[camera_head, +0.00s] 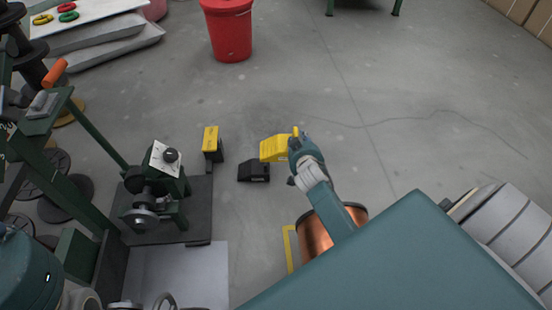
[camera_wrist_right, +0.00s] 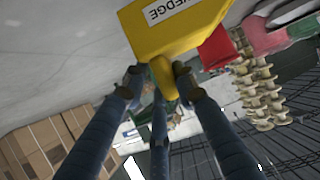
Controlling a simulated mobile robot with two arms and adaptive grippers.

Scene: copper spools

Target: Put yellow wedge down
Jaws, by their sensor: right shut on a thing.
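The yellow wedge (camera_head: 273,149) is held by its small handle in my right gripper (camera_head: 297,142). In the right wrist view the gripper (camera_wrist_right: 159,82) is shut on the yellow handle, and the wedge body (camera_wrist_right: 190,32) with a "WEDGE" label extends beyond the fingers. A black wedge-like block (camera_head: 253,171) is on the floor just below and left of the yellow wedge in the head view. Whether the yellow wedge touches the floor or that block cannot be told. My left gripper is not clearly seen.
A yellow-and-black block (camera_head: 211,140) stands left, by the dark base plate (camera_head: 198,222) of a green machine (camera_head: 165,180). A copper spool (camera_head: 318,238) lies under my right arm, near a yellow floor marking (camera_head: 288,248). A red bin (camera_head: 228,30) stands behind. Floor to the right is clear.

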